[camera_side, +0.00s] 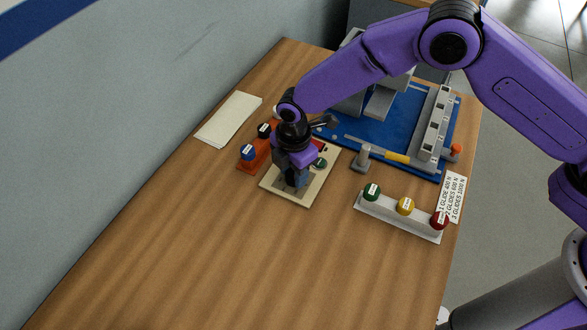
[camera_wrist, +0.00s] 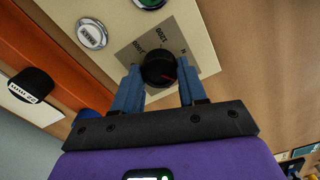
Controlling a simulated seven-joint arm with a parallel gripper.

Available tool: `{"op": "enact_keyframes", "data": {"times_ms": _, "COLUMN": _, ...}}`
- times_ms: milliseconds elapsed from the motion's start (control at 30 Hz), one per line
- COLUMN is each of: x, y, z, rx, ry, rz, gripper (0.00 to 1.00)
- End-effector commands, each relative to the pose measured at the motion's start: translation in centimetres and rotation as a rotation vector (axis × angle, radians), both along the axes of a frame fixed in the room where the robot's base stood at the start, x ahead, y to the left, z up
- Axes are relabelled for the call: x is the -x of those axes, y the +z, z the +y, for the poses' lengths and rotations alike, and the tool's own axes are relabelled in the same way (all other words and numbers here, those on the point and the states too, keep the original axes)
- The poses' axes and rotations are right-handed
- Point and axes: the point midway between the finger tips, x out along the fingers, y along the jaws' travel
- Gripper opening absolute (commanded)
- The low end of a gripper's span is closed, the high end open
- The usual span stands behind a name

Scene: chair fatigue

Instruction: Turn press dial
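The press dial (camera_wrist: 158,70) is a round black knob with a thin red pointer line. It sits on a grey printed scale plate (camera_wrist: 187,38) on a cream panel (camera_wrist: 200,25). The cream panel also shows in the side view (camera_side: 309,197), where my gripper hides the dial. My gripper (camera_wrist: 159,68) points at the panel, with one blue finger on each side of the dial. The fingers are apart, and a small gap seems to show between each finger and the knob. Contact is hard to judge. In the side view my gripper (camera_side: 292,183) is low over the panel.
An orange block with a blue knob (camera_side: 248,152) and a black knob (camera_side: 264,130) stands left of the panel. Right are a white rail (camera_side: 397,221) with green, yellow and red knobs, and a blue fixture base (camera_side: 400,118). The front table is clear.

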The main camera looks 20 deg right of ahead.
Motion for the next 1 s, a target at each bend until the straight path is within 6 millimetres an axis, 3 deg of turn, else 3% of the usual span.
{"op": "enact_keyframes", "data": {"times_ms": 467, "x": 0.01, "y": 0.05, "z": 0.03, "rx": 0.001, "ry": -0.109, "rz": 0.002, "gripper": 0.11}}
{"op": "enact_keyframes", "data": {"times_ms": 1000, "x": -0.07, "y": 0.08, "z": 0.03, "rx": 0.0, "ry": -0.567, "rz": 0.001, "gripper": 0.11}}
